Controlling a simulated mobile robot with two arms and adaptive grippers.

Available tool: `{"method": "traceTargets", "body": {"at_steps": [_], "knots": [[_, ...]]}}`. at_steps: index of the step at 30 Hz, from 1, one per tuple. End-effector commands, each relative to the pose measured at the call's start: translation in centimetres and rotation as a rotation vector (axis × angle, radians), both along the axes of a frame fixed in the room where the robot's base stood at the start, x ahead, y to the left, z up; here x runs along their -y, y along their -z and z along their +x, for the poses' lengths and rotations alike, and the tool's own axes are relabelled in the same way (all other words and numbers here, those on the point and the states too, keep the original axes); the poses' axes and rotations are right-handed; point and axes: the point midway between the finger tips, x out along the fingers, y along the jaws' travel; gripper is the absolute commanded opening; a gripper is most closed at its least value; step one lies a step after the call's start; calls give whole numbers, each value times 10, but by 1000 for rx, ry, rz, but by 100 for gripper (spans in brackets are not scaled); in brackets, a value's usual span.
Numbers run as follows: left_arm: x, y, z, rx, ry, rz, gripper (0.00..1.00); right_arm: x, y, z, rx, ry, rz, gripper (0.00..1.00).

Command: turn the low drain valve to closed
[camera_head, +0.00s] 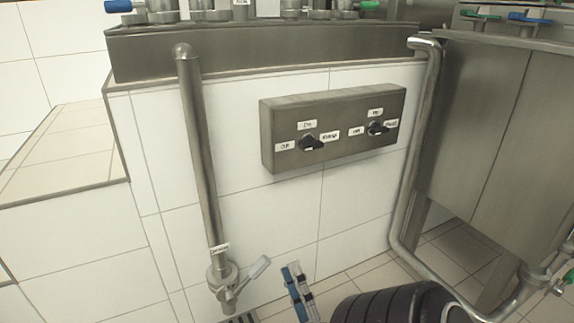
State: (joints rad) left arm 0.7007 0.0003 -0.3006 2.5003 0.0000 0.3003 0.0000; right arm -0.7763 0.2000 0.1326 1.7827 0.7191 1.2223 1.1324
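The low drain valve (223,283) is a metal valve at the bottom of a vertical pipe, in front of the white tiled wall. A small label sits just above it, too small to read surely. Its light grey lever (258,269) sticks out to the right and slightly up, at an angle to the pipe. My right gripper (292,268) shows as narrow blue, grey and dark finger parts at the bottom centre. It is just right of the lever, and a small gap shows between them in the picture. Its finger opening is not clear. My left gripper is not in view.
A grey control box (333,128) with two black knobs is on the wall above. A bent metal pipe (408,170) runs down at the right beside a steel tank (500,130). A green-handled valve (562,285) is at the lower right. A floor grate lies below the drain valve.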

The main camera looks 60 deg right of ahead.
Motion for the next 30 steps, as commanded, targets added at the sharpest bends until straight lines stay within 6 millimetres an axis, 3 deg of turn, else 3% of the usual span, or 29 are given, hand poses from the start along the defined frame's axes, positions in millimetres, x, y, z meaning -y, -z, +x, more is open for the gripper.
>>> {"method": "traceTargets", "body": {"at_steps": [9, 27, 30], "knots": [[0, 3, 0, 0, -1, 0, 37, -3, 8, -17, 0, 1, -1, 37], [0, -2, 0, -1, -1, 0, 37, -3, 8, -17, 0, 0, 0, 37], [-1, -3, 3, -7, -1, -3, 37, -4, 7, -15, -6, 2, -10, 27]]}}
